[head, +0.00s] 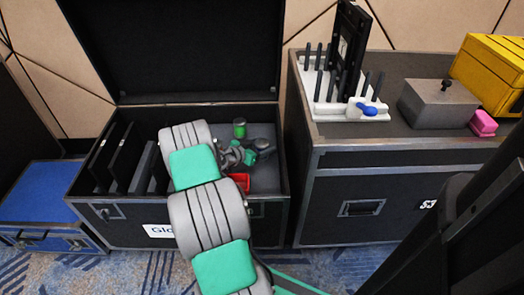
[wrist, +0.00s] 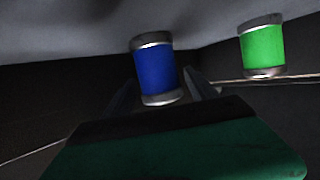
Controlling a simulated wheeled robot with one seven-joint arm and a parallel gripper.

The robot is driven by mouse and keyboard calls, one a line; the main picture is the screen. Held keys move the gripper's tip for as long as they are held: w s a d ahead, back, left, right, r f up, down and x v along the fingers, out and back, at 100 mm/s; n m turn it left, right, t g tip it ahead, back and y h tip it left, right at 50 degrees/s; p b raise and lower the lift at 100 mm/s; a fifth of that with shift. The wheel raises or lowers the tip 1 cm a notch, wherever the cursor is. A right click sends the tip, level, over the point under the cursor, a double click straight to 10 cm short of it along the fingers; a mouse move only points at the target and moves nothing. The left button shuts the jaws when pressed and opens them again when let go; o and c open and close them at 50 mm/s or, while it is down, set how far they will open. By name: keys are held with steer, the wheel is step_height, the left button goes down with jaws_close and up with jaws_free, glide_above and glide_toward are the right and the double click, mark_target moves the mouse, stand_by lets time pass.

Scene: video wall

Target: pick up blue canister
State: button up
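The blue canister (wrist: 155,72), with silver-grey ends, shows in the wrist view straight ahead of my gripper (wrist: 160,88). The two dark fingers are apart, one on each side of the canister's lower part. I see no clear contact, and their tips are hard to make out in the dark. In the head view my gripper (head: 250,150) is down inside the open black case (head: 270,208). The blue canister is hidden there behind my arm and gripper.
A green canister (wrist: 263,48) stands to the right in the wrist view; it also shows in the head view (head: 239,130). A red object (head: 241,181) lies nearby. Dark dividers (head: 122,158) fill the case's left side. Another case (head: 400,157) stands at right.

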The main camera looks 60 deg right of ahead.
steer(key=c, duration=1.3)
steer(key=shift+c, duration=0.2)
steer(key=shift+r, duration=0.15)
